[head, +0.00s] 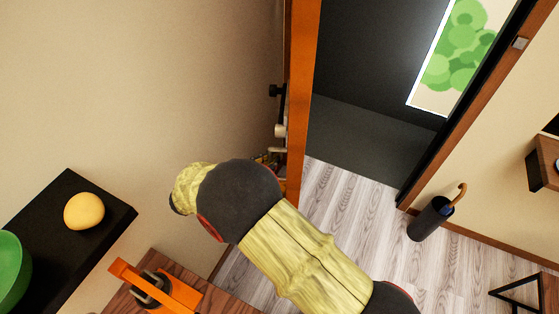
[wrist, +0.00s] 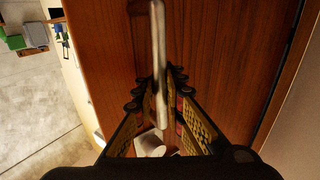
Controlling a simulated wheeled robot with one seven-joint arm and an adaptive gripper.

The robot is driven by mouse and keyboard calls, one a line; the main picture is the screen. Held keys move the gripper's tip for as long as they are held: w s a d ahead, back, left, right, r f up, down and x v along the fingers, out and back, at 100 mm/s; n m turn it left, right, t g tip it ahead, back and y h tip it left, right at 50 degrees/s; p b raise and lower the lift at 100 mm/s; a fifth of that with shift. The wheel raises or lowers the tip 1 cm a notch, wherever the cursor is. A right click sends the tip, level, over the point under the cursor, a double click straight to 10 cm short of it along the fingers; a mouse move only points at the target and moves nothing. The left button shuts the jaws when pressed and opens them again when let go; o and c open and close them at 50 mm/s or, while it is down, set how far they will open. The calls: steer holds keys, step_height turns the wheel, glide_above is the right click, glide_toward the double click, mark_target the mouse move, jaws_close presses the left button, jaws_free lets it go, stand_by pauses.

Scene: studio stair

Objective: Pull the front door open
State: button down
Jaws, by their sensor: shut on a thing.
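The front door (head: 299,90) stands open in the head view, seen nearly edge-on as a tall orange-brown slab close to the left wall. Its brown wood face (wrist: 225,60) fills the middle of the wrist view. A pale bar handle (wrist: 158,45) runs down between the fingers of my gripper (wrist: 156,88), which is shut on it. In the head view my gripper (head: 268,158) is mostly hidden behind my arm, beside the door's left face.
The doorway right of the door shows a dark floor (head: 360,135) beyond. An umbrella stand (head: 430,220) stands on the right. A black shelf with a yellow fruit (head: 84,211) and a green bowl (head: 12,272) is at left. Wooden floor (head: 345,200) before the doorway is clear.

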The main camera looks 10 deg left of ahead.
steer(key=shift+s+f, duration=0.15)
steer(key=c, duration=2.2)
jaws_free()
steer(key=shift+s, duration=0.15)
steer(key=o, duration=0.3)
steer(key=v, duration=0.7)
steer(key=shift+a, duration=0.25)
